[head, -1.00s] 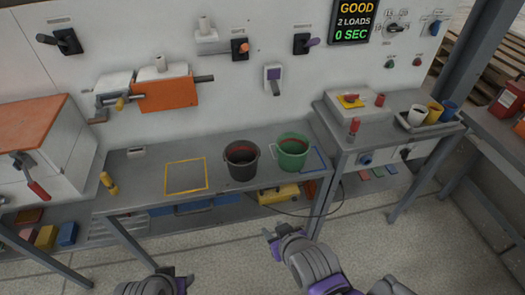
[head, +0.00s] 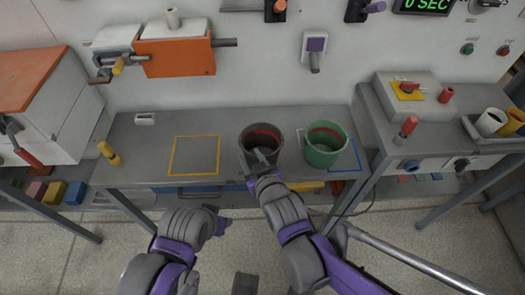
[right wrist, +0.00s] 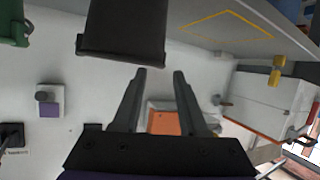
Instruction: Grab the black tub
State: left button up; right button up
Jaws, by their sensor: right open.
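The black tub (head: 253,134) stands upright on the grey bench, with something red inside. It also shows in the right wrist view (right wrist: 122,28), upside down, above and left of the fingertips. My right gripper (head: 257,159) is open at the tub's near side and hides part of its front. In the right wrist view its two fingers (right wrist: 160,73) are apart with nothing between them. I cannot tell whether it touches the tub. My left gripper (head: 222,226) is low, in front of the bench, away from the tub; its fingers are unclear.
A green tub (head: 325,145) stands close to the right of the black one, by a blue outline. An empty yellow square outline (head: 195,155) lies to the left on the bench. A yellow-handled tool (head: 109,153) stands at the left end. The panel wall stands behind.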

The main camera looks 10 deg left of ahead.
jog(key=b+x, duration=0.1)
jog(key=x, duration=0.5)
grip_shut()
jog(key=shift+d+f, duration=0.1)
dwell(1.3)
